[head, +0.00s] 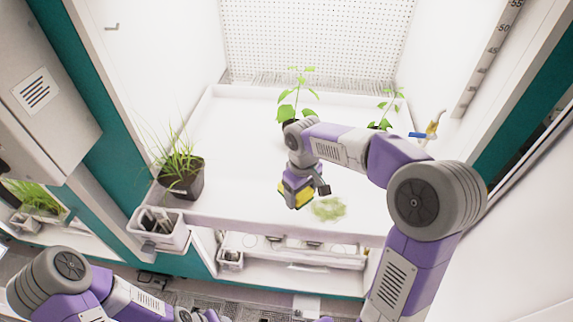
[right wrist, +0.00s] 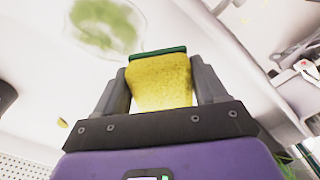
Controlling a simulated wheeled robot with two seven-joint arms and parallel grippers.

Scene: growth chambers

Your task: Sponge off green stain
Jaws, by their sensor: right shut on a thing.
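A pale green stain (head: 329,208) lies on the white shelf near its front edge. In the right wrist view the stain (right wrist: 105,24) shows at the upper left, beyond the sponge. My right gripper (head: 298,196) is shut on a yellow sponge (right wrist: 160,82) with a dark green layer at its far end. In the head view the sponge (head: 288,195) is just left of the stain. I cannot tell whether it touches the shelf. My left arm shows at the lower left of the head view; its gripper is not clearly seen.
A potted grass plant (head: 181,174) stands at the shelf's left front. A white bin (head: 158,230) with tools hangs at the front edge. Leafy plants (head: 296,98) stand at the back, near a bottle-like item (head: 432,127). The shelf's left middle is clear.

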